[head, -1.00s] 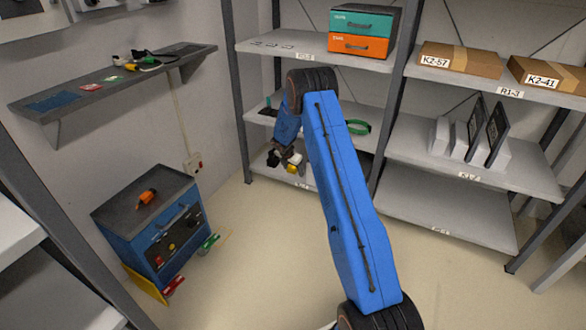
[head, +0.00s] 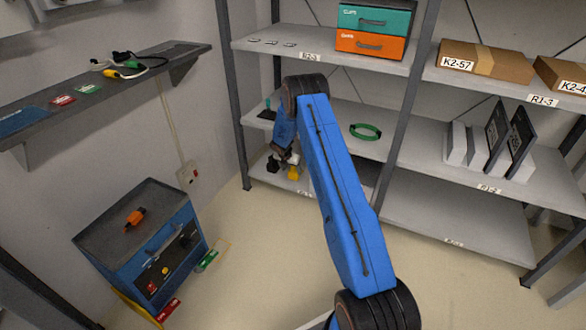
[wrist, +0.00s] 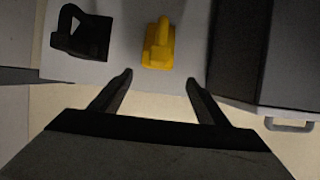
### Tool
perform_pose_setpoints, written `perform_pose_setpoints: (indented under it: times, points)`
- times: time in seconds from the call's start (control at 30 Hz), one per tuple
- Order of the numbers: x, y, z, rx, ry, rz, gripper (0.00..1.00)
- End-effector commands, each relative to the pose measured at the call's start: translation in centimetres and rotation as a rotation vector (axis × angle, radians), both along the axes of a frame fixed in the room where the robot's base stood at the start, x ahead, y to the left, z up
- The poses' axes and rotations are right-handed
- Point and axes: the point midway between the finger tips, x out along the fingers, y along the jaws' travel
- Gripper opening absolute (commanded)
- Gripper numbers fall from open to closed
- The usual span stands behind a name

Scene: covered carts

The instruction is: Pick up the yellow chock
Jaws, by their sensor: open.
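The yellow chock (wrist: 158,47) lies on the light shelf in the wrist view, just beyond and between my fingertips. It also shows in the head view (head: 293,173) on the low shelf, just right of my wrist. My gripper (wrist: 160,80) is open and empty, with its two dark fingers apart and short of the chock. In the head view my gripper is small and mostly hidden by my own blue arm.
A black chock (wrist: 80,34) lies left of the yellow one. A dark box with a handle (wrist: 288,122) stands at the right. A blue cabinet (head: 150,235) stands on the floor at left. Open floor lies between cabinet and shelves.

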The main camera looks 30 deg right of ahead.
Motion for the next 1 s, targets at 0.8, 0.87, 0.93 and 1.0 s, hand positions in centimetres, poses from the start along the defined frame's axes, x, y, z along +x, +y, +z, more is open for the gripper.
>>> perform_pose_setpoints:
  times: [0.8,0.87,0.93,1.0]
  points:
    - [2.0,-2.2,-6.1,0.000,0.001,0.000,0.69]
    - [2.2,-2.4,-6.5,0.000,0.000,0.000,0.69]
    - [2.3,-2.4,-6.7,0.000,0.000,0.000,0.69]
    - [2.3,-2.5,-6.7,0.001,-0.001,0.000,0.69]
